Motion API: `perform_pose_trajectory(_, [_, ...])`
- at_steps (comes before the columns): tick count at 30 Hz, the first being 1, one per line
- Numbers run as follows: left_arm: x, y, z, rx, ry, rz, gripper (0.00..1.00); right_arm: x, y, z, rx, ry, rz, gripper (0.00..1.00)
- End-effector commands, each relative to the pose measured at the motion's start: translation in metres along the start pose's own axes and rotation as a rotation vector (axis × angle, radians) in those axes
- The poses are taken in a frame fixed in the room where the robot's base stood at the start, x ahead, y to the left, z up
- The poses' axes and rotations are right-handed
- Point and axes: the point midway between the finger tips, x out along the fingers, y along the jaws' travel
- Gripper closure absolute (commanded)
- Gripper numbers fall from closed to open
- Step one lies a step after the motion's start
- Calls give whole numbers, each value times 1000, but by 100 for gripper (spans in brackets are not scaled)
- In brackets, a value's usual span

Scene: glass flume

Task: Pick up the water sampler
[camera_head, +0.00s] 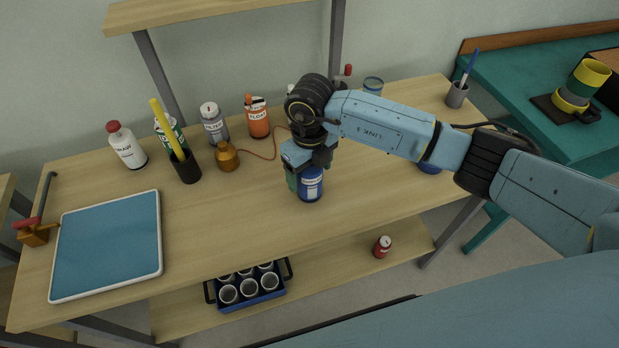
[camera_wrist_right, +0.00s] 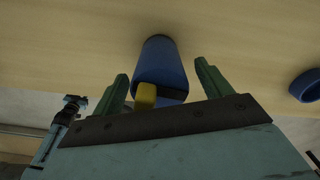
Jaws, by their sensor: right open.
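A blue cylinder with a white label, which looks like the water sampler (camera_head: 310,186), stands upright on the wooden bench. My right gripper (camera_head: 302,165) is right at it and hides its upper part in the head view. In the right wrist view the blue cylinder (camera_wrist_right: 160,62) lies between the two green fingers of the open right gripper (camera_wrist_right: 162,88), with gaps on both sides. A yellow part shows at its near end. My left gripper is not in view.
A brass-coloured weight (camera_head: 228,157) with a cord, an orange bottle (camera_head: 258,122), a grey bottle (camera_head: 213,124) and a black cup (camera_head: 187,168) stand left of the gripper. A blue tray (camera_head: 110,240) lies far left. Bench in front is clear. A blue ring (camera_wrist_right: 306,86) shows at right.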

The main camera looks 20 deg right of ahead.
Motion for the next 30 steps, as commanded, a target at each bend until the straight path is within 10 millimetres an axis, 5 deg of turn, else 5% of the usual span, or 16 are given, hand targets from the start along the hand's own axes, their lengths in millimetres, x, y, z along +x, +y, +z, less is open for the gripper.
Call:
perform_pose_trajectory(8, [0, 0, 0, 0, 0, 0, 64, 3, 0, 0, -1, -1, 1, 24])
perform_pose_trajectory(20, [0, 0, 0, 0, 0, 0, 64, 2, 0, 0, -1, -2, 1, 74])
perform_pose_trajectory(30, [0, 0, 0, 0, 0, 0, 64, -11, 0, 1, -2, -5, 1, 74])
